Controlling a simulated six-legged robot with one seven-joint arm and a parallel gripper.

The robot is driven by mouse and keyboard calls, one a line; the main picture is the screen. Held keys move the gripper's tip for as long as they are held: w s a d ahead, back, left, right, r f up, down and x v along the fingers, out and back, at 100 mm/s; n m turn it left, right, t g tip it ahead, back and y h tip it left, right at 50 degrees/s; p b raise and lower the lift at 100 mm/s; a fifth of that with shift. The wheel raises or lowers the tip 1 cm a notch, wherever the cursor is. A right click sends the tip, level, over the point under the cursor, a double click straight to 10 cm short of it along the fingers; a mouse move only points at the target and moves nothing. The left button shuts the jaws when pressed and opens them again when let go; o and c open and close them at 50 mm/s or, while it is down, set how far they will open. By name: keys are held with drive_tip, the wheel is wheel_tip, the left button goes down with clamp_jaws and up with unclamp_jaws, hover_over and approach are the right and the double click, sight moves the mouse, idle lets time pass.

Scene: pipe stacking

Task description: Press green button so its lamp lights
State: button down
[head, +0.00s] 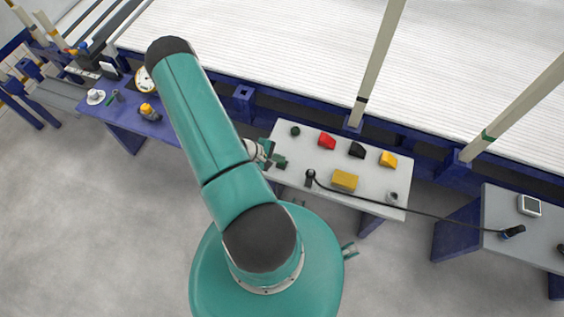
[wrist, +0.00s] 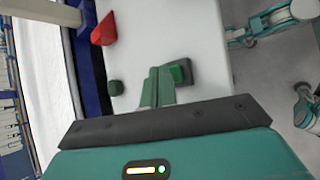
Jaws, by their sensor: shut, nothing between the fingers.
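The green button (wrist: 177,73) sits on a dark square base on the light tabletop, just right of my fingertips in the wrist view. My gripper (wrist: 161,72) is shut and empty, its teal fingers together and pointing down toward the table beside the button. Whether the fingertips touch the button or its base I cannot tell. In the head view my gripper (head: 272,157) is at the left end of the grey table, partly hidden by my arm. No clearly glowing lamp shows; whether the button is lit I cannot tell.
A dark green round piece (wrist: 116,87) lies left of my fingers. A red block (head: 327,141), black block (head: 357,150), orange block (head: 388,159) and yellow box (head: 344,181) stand on the table. A black cable (head: 420,211) runs right. Blue rails border the back.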

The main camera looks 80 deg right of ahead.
drive_tip(key=shift+f, duration=0.5)
idle(0.5)
drive_tip(key=shift+r, duration=0.95)
drive_tip(key=shift+r, duration=0.1)
wheel_tip(320, 180, up, 6)
drive_tip(key=shift+f, duration=0.1)
idle(0.3)
idle(0.4)
